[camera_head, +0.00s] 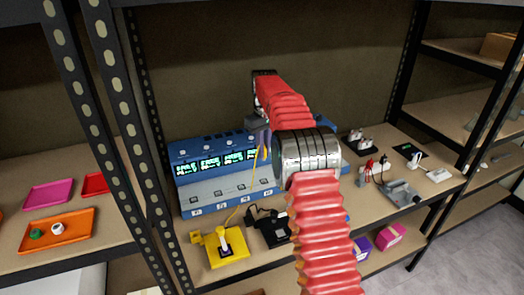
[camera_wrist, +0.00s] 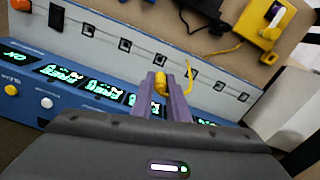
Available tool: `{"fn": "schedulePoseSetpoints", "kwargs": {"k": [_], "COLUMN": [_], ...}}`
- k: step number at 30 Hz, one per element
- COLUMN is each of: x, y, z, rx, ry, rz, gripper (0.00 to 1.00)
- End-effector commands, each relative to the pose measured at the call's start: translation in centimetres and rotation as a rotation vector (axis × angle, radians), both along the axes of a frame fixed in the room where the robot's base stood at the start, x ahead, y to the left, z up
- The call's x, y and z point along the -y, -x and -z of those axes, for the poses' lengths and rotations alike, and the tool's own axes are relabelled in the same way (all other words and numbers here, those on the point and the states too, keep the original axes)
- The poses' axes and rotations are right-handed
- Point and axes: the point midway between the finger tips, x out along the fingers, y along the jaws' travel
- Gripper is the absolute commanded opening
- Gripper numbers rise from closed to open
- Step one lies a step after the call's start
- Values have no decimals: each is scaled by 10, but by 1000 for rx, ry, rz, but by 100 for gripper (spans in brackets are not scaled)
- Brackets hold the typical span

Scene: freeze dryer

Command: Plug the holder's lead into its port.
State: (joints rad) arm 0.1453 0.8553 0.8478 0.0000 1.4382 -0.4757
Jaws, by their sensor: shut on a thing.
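My gripper (camera_wrist: 165,92) has purple fingers shut on the yellow lead's plug (camera_wrist: 160,82). In the head view the gripper (camera_head: 262,142) is in front of the blue machine's displays. The yellow lead (camera_head: 241,202) runs from the plug down to the yellow holder (camera_head: 231,252) on the shelf; the holder also shows at the top right of the wrist view (camera_wrist: 248,28). The blue machine (camera_head: 185,150) has a pale sloped panel with a row of small dark ports (camera_wrist: 160,59). The plug is over the display side of that row. Whether it touches anything cannot be told.
A black holder (camera_head: 268,228) with a dark lead stands right of the yellow one. A grey device (camera_head: 400,194) and small items stand further right on the shelf. An orange tray (camera_head: 75,220) lies on the left shelf. Dark rack posts (camera_head: 140,150) border the bay.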

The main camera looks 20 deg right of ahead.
Motion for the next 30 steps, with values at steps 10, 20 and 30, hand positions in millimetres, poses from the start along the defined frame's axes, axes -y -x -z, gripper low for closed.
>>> {"fn": "schedulePoseSetpoints", "kwargs": {"k": [10,20,30], "x": [1,1,2], "y": [1,0,0], "z": [10,23,35], "rx": [-2,-1,-1], "ry": [0,-1,0], "rz": [2,2,3], "gripper": [0,0,0]}}
